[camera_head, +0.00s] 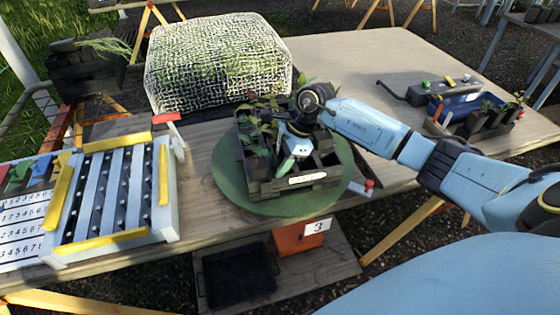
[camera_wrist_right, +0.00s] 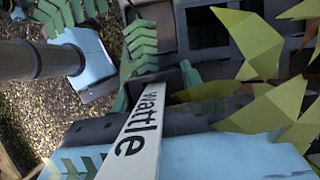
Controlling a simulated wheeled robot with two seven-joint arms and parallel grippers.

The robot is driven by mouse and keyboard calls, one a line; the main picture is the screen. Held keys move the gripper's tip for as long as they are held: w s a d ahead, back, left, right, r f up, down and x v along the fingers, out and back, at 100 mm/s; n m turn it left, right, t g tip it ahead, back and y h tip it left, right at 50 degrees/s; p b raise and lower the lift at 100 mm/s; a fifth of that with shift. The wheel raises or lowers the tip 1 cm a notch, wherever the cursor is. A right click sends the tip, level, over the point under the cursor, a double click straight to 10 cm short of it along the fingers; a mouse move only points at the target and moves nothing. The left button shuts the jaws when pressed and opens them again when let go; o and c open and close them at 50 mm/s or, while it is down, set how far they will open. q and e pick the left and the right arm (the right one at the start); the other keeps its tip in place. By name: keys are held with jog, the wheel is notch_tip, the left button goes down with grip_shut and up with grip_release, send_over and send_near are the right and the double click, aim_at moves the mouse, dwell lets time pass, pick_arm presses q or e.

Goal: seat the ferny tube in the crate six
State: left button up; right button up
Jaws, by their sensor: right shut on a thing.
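A dark slatted crate (camera_head: 262,190) stands on a round green turntable in the middle of the bench. Leafy tubes fill its left part, and some cells at its right look empty. The label on its front is too small to read. My right gripper (camera_head: 293,158) is down at the crate, shut on a tube that is mostly hidden. In the right wrist view, teal ferny fronds (camera_wrist_right: 142,42) and a white tag (camera_wrist_right: 140,130) reading "wattle" show by the gripper's blue parts. I cannot tell whether the tube is seated. My left gripper is out of view.
A mesh-covered block (camera_head: 215,65) stands behind the crate. A slatted rack with yellow bars (camera_head: 108,238) is at left. A blue tray (camera_head: 460,105) with dark pots is at right. An orange box (camera_head: 298,238) marked 3 and a black tray (camera_head: 238,275) sit below.

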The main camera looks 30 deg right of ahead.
jog(key=f, duration=0.1)
jog(key=s+f, duration=0.1)
jog(key=f, duration=0.1)
jog(key=shift+s+d+f+g+h, duration=0.25)
jog(key=shift+s+g+h, duration=0.05)
jog(key=o, duration=1.1)
jog(key=shift+o, duration=0.2)
jog(key=p+v, duration=0.1)
jog(key=v, duration=0.2)
jog(key=w+p+v, duration=0.1)
jog(key=p+v, duration=0.1)
jog(key=v, duration=0.1)
jog(key=a+p+v, duration=0.1)
jog(key=v, duration=0.2)
jog(key=shift+w+d+r+p, duration=0.15)
jog(key=shift+w+r+p, duration=0.1)
jog(key=shift+r+p, duration=0.25)
jog(key=shift+d+r+t, duration=0.15)
jog(key=shift+r+t, duration=0.25)
jog(key=shift+r, duration=0.25)
